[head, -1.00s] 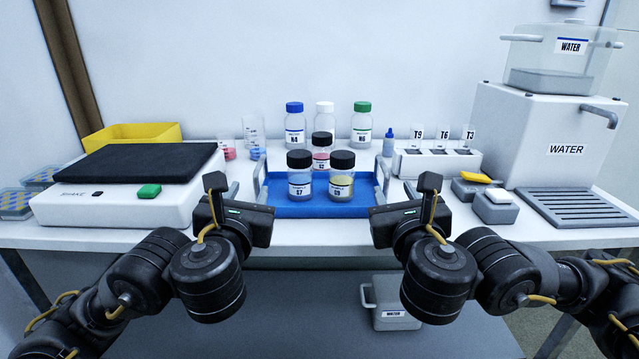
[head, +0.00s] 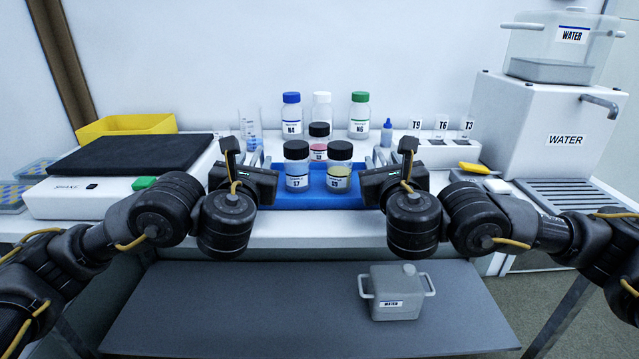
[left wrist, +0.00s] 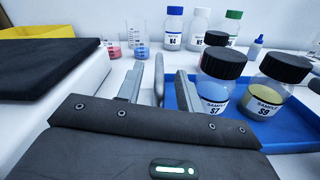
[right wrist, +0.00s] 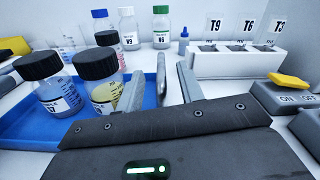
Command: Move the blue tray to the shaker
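The blue tray (head: 316,200) sits on the bench and holds three black-capped bottles, including S7 (head: 297,172) and S9 (head: 339,175). My left gripper (head: 262,162) is at the tray's left side. In the left wrist view, its open fingers stand either side of the grey left handle (left wrist: 158,80), with gaps showing. My right gripper (head: 378,160) is at the right side. In the right wrist view, its open fingers flank the right handle (right wrist: 161,76), also with gaps. The shaker (head: 78,198), white with a black top pad (head: 130,154) and green button, stands at the left.
A yellow bin (head: 125,126) is behind the shaker. Bottles with blue (head: 292,116), white and green caps stand behind the tray. A white rack (head: 438,154) and a water dispenser (head: 545,125) are at the right. The shaker's black pad is empty. A grey water container (head: 397,292) sits on the lower shelf.

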